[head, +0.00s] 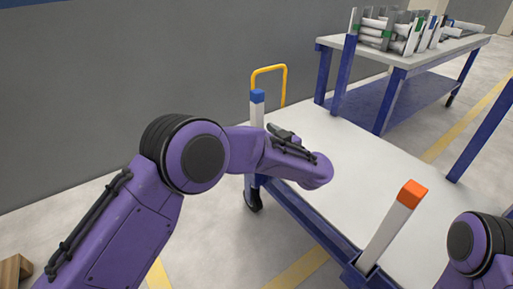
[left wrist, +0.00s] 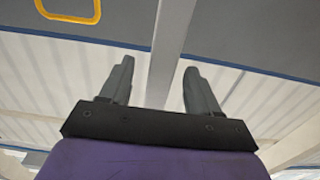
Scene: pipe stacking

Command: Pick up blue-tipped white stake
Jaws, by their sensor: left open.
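The blue-tipped white stake (head: 257,113) stands upright at the far left corner of the cart, its lower part partly hidden by my left arm. My left gripper (head: 283,132) is just right of the stake in the head view. In the left wrist view my left gripper (left wrist: 158,68) is open, one finger on each side of a pale post (left wrist: 172,45) that looks like the stake. Gaps show between the post and both fingers. The blue tip is not visible there. My right gripper is outside the views; only part of my right arm shows.
An orange-tipped white stake (head: 389,229) stands at the cart's near corner. The white cart top (head: 370,160) is bare. A yellow handle (head: 269,70) rises behind the blue-tipped stake. A table (head: 440,52) with pipes stands at the back right.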

